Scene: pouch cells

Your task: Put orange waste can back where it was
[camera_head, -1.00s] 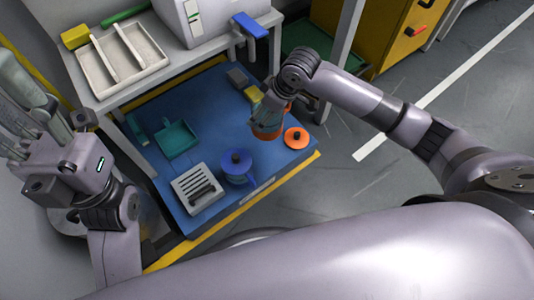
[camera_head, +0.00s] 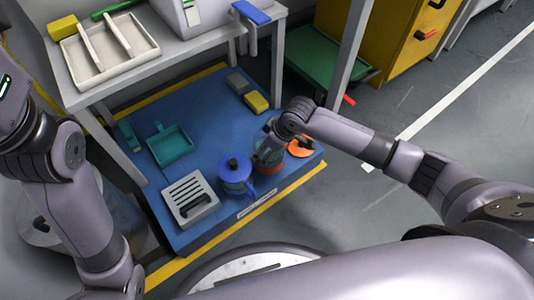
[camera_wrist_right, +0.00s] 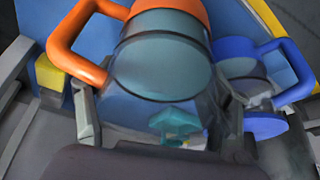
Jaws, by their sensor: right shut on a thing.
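The blue platform (camera_head: 210,118) also bears a grey slotted box (camera_head: 182,190), a teal dustpan (camera_head: 170,146), a yellow block (camera_head: 256,102) and a grey block (camera_head: 237,82). A grey bench (camera_head: 75,97) with a white tray (camera_head: 105,62) stands behind. The blue can is close beside the orange can.

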